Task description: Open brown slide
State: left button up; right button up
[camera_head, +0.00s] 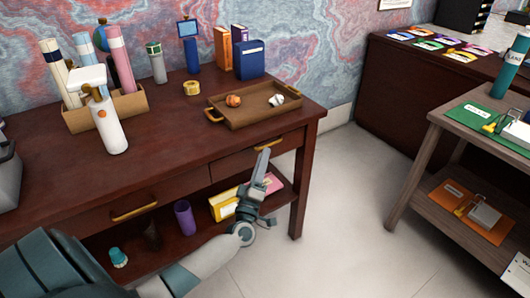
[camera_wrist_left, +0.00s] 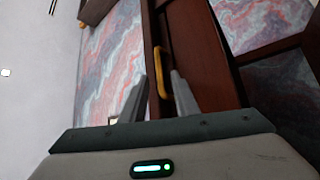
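The brown desk (camera_head: 160,145) has two drawers with gold handles. The right drawer (camera_head: 225,168) looks closed, and its handle (camera_head: 272,146) is partly covered by my left gripper (camera_head: 264,153). The left drawer has its own handle (camera_head: 134,212) and also looks closed. In the left wrist view, the two grey fingers of my left gripper (camera_wrist_left: 160,88) are apart, with the gold handle (camera_wrist_left: 158,62) showing between and beyond them. I cannot tell whether either finger touches the handle. My right gripper is not in view.
A tray (camera_head: 255,112) with small items stands on the desk above the right drawer. The lower shelf holds a purple cup (camera_head: 184,217) and a yellow box (camera_head: 222,204). A side table (camera_head: 460,130) stands at right, with clear floor (camera_head: 350,200) between.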

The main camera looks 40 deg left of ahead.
pick_arm(q)
jog(key=shift+x, duration=1.4)
grip_shut()
jog(key=shift+d, duration=0.15)
